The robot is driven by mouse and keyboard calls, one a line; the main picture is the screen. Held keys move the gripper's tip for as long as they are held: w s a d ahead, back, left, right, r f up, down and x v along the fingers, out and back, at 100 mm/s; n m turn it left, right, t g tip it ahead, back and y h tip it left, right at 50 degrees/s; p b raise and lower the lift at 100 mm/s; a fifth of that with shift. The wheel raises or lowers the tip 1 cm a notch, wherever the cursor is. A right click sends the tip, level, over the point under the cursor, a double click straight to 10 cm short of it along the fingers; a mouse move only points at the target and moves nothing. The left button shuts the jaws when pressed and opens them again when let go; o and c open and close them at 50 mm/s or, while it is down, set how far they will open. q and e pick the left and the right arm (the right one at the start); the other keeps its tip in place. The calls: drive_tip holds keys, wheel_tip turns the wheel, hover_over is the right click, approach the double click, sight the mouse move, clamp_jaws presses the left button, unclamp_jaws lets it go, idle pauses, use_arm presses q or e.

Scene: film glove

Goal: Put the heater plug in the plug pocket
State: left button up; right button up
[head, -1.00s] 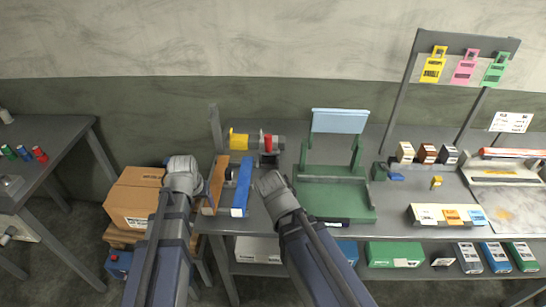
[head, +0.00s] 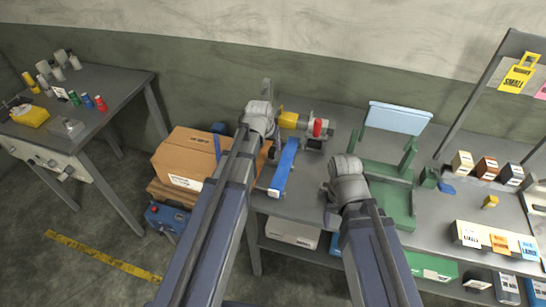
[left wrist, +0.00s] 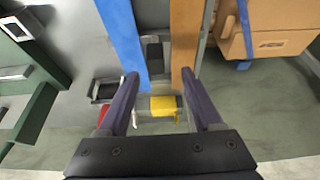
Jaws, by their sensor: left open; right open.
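A yellow block (head: 289,119) sits at the left end of a grey cylindrical unit at the back of the bench; I take it as the likely heater plug, but cannot be sure. It also shows in the left wrist view (left wrist: 163,105), beneath and between the spread fingers. My left gripper (left wrist: 160,76) is open and empty above a blue board (left wrist: 123,40) and an orange-brown board (left wrist: 185,35). A dark fitting (left wrist: 155,55) lies between the boards. I cannot make out which part is the plug pocket. My right gripper (head: 333,215) is open beside the green stand (head: 398,205).
A red part (head: 317,127) stands on the grey unit near the yellow block. A cardboard box (head: 185,157) is left of the bench. A second table (head: 110,90) with bottles and spools stands far left. Card boxes (head: 486,168) are at the right.

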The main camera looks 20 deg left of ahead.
sight(272, 150)
use_arm(q)
drive_tip(key=shift+d+f+b, duration=0.1)
drive_tip(key=shift+f+b, duration=0.4)
drive_tip(key=shift+b, duration=0.05)
drive_tip(key=b+x, duration=0.3)
drive_tip(key=shift+s+d+f, duration=0.1)
drive_tip(key=shift+d+f, duration=0.05)
drive_tip(key=shift+w+f+b, duration=0.25)
drive_tip(key=shift+f+b, duration=0.2)
drive_tip(key=shift+b, duration=0.05)
drive_tip(key=shift+r, duration=0.1)
drive_tip(key=shift+c, duration=0.2)
clamp_jaws()
